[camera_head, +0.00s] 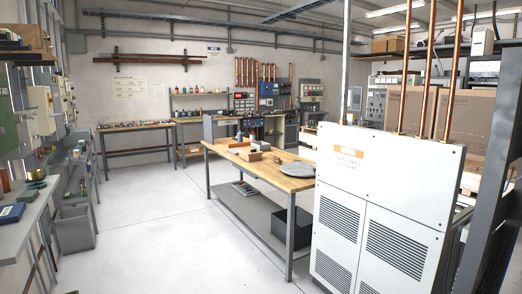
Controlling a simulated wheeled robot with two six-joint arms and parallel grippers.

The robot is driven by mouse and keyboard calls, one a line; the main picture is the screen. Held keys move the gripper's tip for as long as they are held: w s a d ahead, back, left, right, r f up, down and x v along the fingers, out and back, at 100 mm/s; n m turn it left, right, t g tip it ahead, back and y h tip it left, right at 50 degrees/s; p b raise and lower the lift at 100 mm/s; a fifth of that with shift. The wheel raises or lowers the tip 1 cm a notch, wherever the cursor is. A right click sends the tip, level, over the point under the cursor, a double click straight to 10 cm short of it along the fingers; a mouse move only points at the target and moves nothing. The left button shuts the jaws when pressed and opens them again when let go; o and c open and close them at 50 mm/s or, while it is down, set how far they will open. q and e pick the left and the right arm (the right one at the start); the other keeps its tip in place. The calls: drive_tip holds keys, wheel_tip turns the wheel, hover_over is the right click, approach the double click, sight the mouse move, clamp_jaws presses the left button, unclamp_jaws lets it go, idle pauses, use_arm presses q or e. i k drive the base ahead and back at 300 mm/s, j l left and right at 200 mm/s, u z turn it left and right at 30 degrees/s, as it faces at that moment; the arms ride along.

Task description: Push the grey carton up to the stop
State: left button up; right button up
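I cannot make out a grey carton or a stop in the head view. Neither of my grippers is in view. On the wooden-topped workbench (222,148) in the middle are small brown boxes (250,156) and a flat grey piece (297,170) near its right end. A dark grey open bin (293,229) stands on the bench's lower shelf.
A tall white vented cabinet (382,205) blocks the right foreground. Large brown cartons (469,117) stand behind it. Shelving with a grey worktop (22,215) lines the left, with a grey bin (74,230) on the floor. The pale floor (165,235) between is clear.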

sight(262, 146)
drive_tip(key=i+j+u, duration=0.4)
drive_tip(key=i, duration=0.45)
drive_tip(key=i+u, duration=0.4)
drive_tip(key=i, duration=3.85)
